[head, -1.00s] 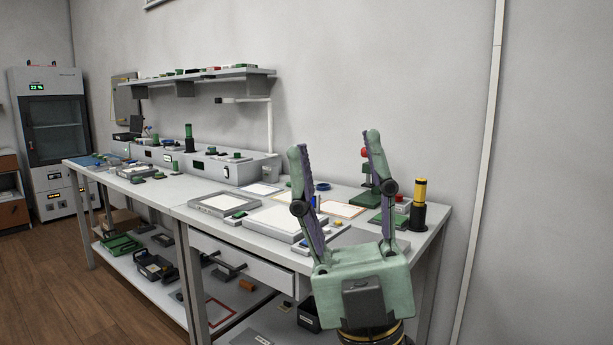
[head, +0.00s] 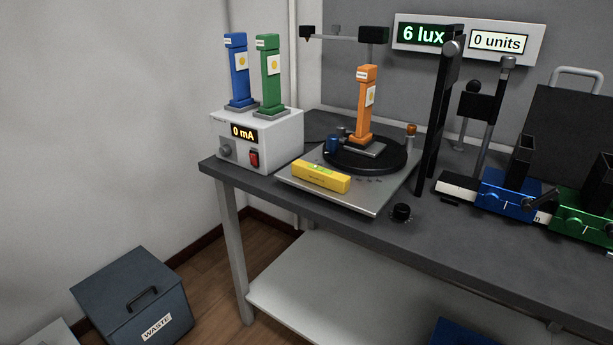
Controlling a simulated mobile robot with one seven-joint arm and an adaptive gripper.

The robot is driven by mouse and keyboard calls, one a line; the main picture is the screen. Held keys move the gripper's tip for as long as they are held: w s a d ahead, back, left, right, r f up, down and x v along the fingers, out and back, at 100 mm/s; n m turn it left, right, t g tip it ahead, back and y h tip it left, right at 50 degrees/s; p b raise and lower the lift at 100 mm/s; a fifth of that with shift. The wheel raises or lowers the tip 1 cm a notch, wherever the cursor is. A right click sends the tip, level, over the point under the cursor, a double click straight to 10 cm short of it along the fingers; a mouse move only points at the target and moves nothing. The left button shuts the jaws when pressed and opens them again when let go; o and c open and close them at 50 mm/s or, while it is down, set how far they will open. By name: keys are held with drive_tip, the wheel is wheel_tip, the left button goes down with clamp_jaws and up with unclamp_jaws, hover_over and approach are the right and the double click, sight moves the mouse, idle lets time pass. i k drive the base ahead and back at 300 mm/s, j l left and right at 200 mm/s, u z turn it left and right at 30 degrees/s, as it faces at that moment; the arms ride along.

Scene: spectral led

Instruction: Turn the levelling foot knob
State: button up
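A light grey base plate (head: 375,202) lies on the dark bench with a black turntable (head: 340,162) on it. A yellow spirit level (head: 321,177) rests along the plate's front left edge. A black knob (head: 402,211) stands on the bench just off the plate's front right corner. A small blue knob-like part (head: 332,145) is at the turntable's left, and an orange-topped post (head: 411,131) is at the plate's back right. No label shows which one is the levelling foot knob. My gripper is not in view.
An orange lamp (head: 366,106) stands on the turntable. A grey meter box (head: 262,165) reading 0 mA carries blue and green lamps at the left. A tall black upright (head: 438,125) stands right of the plate. Blue (head: 503,192) and green carriages sit further right. A waste bin (head: 135,292) is on the floor.

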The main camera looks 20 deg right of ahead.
sight(401, 212)
drive_tip(key=z, duration=1.05)
